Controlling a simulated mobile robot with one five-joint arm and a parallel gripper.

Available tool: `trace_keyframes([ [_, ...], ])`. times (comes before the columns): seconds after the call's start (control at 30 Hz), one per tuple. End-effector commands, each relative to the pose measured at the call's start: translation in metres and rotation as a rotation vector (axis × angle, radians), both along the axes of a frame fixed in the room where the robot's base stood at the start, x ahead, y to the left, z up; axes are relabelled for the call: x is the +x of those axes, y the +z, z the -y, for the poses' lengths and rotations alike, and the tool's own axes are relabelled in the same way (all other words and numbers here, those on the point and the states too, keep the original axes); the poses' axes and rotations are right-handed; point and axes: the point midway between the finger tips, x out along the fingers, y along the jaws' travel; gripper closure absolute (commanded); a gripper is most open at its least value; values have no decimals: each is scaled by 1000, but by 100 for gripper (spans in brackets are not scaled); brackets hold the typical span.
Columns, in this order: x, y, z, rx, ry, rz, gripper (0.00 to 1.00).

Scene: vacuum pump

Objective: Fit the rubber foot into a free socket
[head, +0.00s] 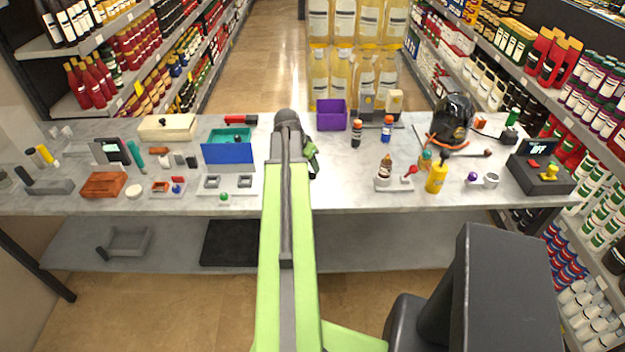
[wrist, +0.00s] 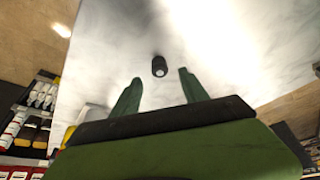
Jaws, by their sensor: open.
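In the wrist view a small dark cylinder with a pale end (wrist: 160,66), which looks like the rubber foot, sits on the pale marble surface. It lies beyond and between my fingertips, apart from both. My gripper (wrist: 158,86) is open with nothing between its fingers. In the head view my gripper (head: 312,160) is partly hidden beside the end of my arm, over the middle of the table. I cannot make out the foot there. I cannot tell which thing holds the free socket. A glossy black body with an orange rim (head: 452,118) stands at the back right.
The marble table (head: 345,190) is crowded at both sides. A purple bin (head: 331,116) stands behind my gripper, and a blue panel (head: 228,154) stands to its left. Small bottles, including a yellow one (head: 437,178), stand to the right. The front middle is mostly clear.

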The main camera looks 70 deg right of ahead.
Motion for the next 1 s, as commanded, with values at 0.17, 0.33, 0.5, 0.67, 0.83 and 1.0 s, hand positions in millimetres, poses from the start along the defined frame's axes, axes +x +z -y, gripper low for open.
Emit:
trace_keyframes([
  [0.17, -5, -30, 14, 0, -1, -1, 48],
  [0.33, -8, -47, 21, 0, -1, -1, 48],
  [0.5, -8, -44, 21, 0, -1, 0, 48],
  [0.67, -8, -43, 21, 0, -1, -1, 65],
  [0.83, -9, -44, 21, 0, -1, -1, 87],
  [1.0, -9, -44, 21, 0, -1, -1, 100],
])
